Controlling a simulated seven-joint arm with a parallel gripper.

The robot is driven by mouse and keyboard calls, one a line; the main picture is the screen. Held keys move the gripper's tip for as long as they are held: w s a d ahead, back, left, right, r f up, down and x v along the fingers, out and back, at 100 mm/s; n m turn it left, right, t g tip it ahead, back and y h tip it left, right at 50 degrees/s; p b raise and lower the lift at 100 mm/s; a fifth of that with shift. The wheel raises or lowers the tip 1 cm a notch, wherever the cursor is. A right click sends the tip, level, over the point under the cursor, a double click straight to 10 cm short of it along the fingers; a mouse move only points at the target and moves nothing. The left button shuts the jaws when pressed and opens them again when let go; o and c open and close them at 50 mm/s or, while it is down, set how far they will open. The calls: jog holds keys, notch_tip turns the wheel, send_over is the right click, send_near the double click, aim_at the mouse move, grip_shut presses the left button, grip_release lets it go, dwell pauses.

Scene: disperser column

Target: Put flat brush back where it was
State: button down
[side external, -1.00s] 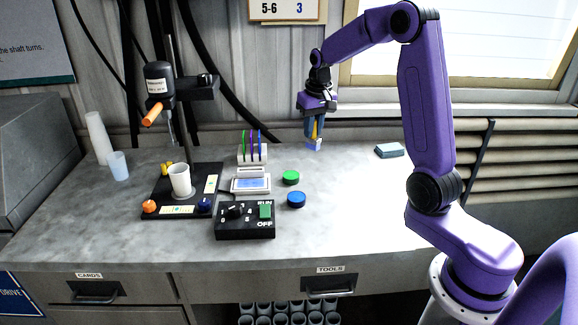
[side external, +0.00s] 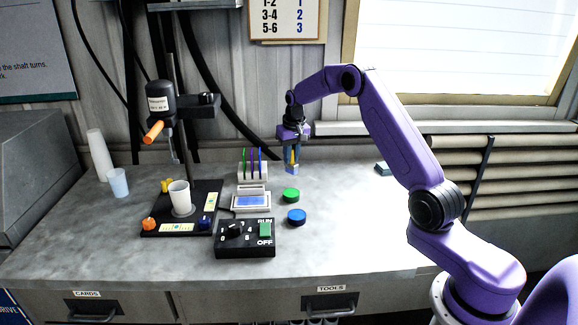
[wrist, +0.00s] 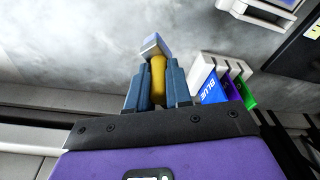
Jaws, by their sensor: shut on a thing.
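My gripper (side external: 291,160) is shut on the flat brush, which has a yellow handle and a pale blue-white end. In the wrist view, the brush's yellow handle (wrist: 158,78) sits between the two blue-grey fingers, and its pale end (wrist: 154,45) sticks out past them. In the side view the pale end (side external: 291,170) points down near the back of the bench, right of the white rack (side external: 253,174). I cannot tell whether it touches the bench. The place where the brush was is not clear from these frames.
The rack holds blue, purple and green upright pieces; the blue one (wrist: 211,88) is closest to my gripper. A green disc (side external: 291,194), a blue disc (side external: 297,216) and a black control box (side external: 245,238) stand in front. A grey-teal block (side external: 383,168) lies right. Bench between is clear.

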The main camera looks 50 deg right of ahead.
aim_at(289, 166)
jog(key=shift+w+d+f, duration=0.2)
jog(key=shift+w+f, duration=0.5)
jog(key=shift+f, duration=1.55)
jog(key=shift+f, duration=0.1)
jog(key=c, duration=1)
grip_release()
jog(key=shift+c, duration=0.2)
